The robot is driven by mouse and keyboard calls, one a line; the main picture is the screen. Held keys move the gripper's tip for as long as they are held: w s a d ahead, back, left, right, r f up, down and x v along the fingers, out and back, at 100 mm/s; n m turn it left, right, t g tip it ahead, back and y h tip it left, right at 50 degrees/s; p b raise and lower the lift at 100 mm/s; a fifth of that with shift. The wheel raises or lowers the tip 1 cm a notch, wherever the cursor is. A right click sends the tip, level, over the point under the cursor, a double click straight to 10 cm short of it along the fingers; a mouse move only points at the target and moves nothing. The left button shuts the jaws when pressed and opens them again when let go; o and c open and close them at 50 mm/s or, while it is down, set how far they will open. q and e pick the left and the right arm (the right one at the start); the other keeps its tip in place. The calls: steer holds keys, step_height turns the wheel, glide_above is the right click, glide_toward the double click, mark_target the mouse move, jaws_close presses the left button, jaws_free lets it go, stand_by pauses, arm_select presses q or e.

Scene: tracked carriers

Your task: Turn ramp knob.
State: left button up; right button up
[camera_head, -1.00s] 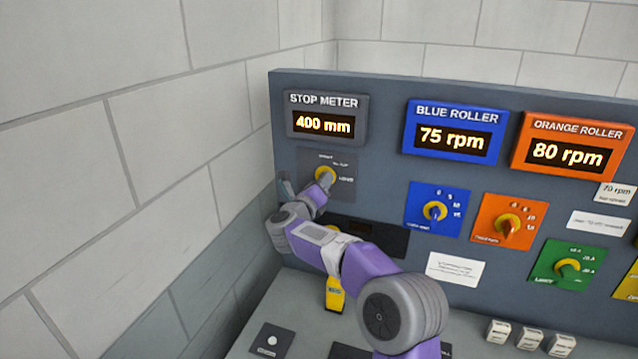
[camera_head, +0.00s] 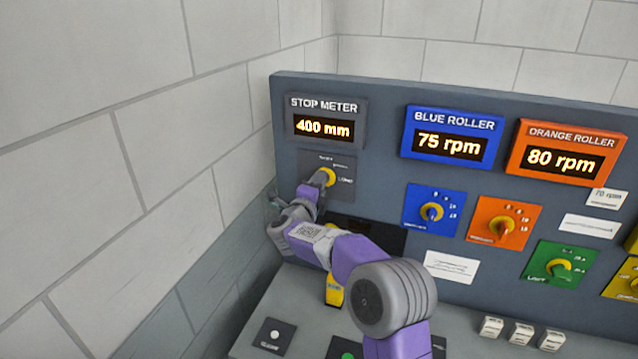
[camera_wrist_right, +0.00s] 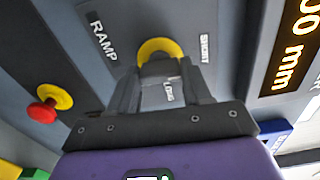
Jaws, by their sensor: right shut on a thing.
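The ramp knob (camera_head: 327,176) is yellow and sits on a dark plate below the stop meter display, at the left of the panel. In the right wrist view the yellow knob (camera_wrist_right: 160,46) shows beside the words RAMP, SHORT and LONG. My right gripper (camera_wrist_right: 160,68) is shut on the knob, its fingers covering part of it. In the head view my right gripper (camera_head: 319,187) reaches the knob from below. The pointer's exact setting is hidden. My left gripper is not in view.
The stop meter display (camera_head: 324,121) reads 400 mm. Blue (camera_head: 433,211), orange (camera_head: 503,225) and green (camera_head: 560,267) knob plates are to the right. A red button on a yellow base (camera_wrist_right: 52,103) shows in the wrist view. A brick wall (camera_head: 130,180) stands close on the left.

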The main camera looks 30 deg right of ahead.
steer(key=shift+n, duration=0.4)
steer(key=o, duration=1.1)
steer(key=shift+c, duration=0.2)
steer(key=shift+a, duration=0.1)
steer(key=v, duration=0.7)
steer(key=shift+s+b, duration=0.2)
steer(key=shift+b, duration=0.15)
steer(key=shift+a, duration=0.1)
